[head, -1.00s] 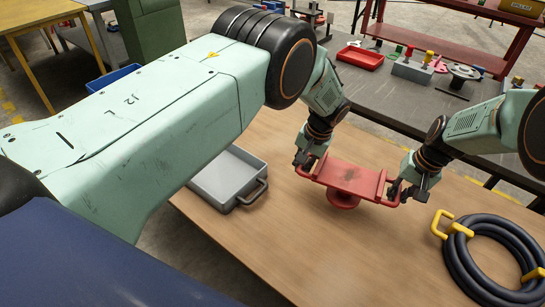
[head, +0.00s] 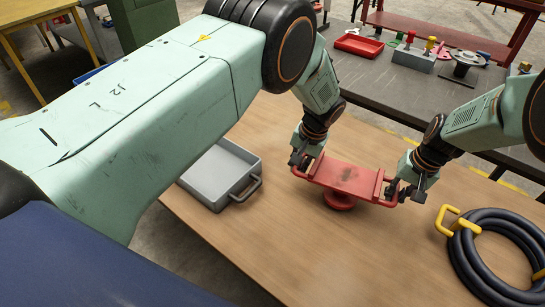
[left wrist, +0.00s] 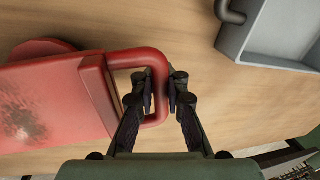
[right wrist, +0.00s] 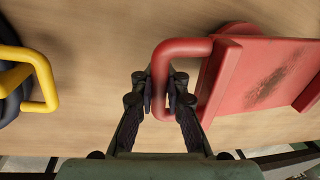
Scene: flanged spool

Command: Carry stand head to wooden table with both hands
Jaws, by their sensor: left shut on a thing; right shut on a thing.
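The red stand head (head: 345,178) is a scuffed plate with raised ends, a loop handle at each end and a round base below. It is over the wooden table (head: 290,235); whether its base touches the wood I cannot tell. My left gripper (head: 303,164) is shut on its left handle, which also shows in the left wrist view (left wrist: 150,60). My right gripper (head: 398,192) is shut on its right handle, which also shows in the right wrist view (right wrist: 180,50). The plate looks about level.
A grey tray (head: 215,180) with a handle lies on the table left of the stand head. A coiled dark hose (head: 480,265) with yellow handles (head: 445,222) lies at the right. A grey bench (head: 400,95) with a red tray (head: 358,45) stands behind. Bare wood lies in front.

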